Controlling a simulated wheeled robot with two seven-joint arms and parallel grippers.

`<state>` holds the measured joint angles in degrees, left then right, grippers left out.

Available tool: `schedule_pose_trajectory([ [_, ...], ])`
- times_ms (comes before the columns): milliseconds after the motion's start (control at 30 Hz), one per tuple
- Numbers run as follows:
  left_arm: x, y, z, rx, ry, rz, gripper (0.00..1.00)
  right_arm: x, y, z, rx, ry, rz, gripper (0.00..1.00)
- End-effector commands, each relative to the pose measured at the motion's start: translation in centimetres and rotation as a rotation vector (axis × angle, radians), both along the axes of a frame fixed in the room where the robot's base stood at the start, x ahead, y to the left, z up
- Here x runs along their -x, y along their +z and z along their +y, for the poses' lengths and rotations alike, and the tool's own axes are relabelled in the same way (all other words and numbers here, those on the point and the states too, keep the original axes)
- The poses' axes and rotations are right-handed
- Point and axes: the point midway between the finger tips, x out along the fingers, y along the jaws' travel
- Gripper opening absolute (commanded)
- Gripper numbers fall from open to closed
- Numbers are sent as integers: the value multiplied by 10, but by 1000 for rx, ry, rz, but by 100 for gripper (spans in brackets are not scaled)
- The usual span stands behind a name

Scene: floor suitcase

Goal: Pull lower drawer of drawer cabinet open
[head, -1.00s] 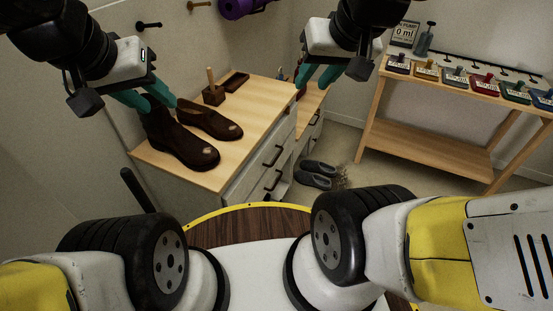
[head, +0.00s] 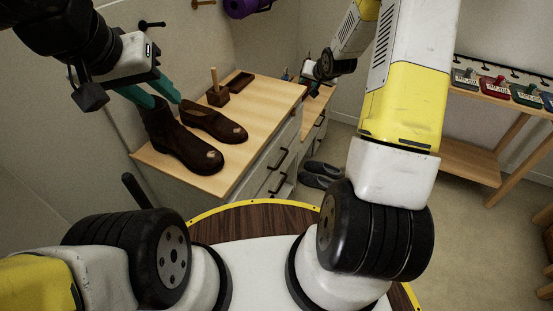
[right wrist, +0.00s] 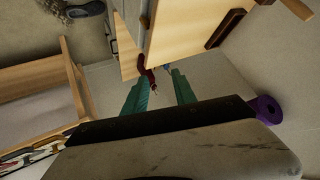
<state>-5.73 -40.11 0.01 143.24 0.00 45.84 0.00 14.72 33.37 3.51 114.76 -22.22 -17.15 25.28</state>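The white drawer cabinet (head: 240,190) with a light wood top stands left of centre in the head view. Two dark bar handles show on its front, an upper one (head: 277,160) and a lower one (head: 279,183). The drawers look shut. Behind it is a second wood-topped unit (head: 312,128).
Grey slippers (head: 322,174) lie on the floor beside the cabinet. A wooden bench (head: 470,160) is at right. A purple roll (head: 243,6) hangs on the wall.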

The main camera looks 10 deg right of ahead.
Motion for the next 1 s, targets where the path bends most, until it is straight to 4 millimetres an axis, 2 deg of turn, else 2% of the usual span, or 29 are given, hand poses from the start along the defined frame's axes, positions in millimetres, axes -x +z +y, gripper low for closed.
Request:
schedule_pose_trajectory([
  [33, 0, 0, 0, 0, 0, 0, 36, -7, -30, -3, -29, -9, -2, 33],
  [233, 0, 0, 0, 0, 0, 0, 36, -26, -123, -6, -155, -42, -60, 33],
  [367, 0, 0, 0, 0, 0, 0, 36, -24, -185, -4, -252, -69, -98, 33],
  [467, 0, 0, 0, 0, 0, 0, 36, -16, -231, 1, -335, -92, -127, 33],
  [667, 0, 0, 0, 0, 0, 0, 36, 18, -317, 18, -516, -153, -191, 33],
  [800, 0, 0, 0, 0, 0, 0, 36, 54, -369, 35, -652, -205, -241, 33],
  [1000, 0, 0, 0, 0, 0, 0, 36, 113, -422, 65, -839, -288, -314, 33],
])
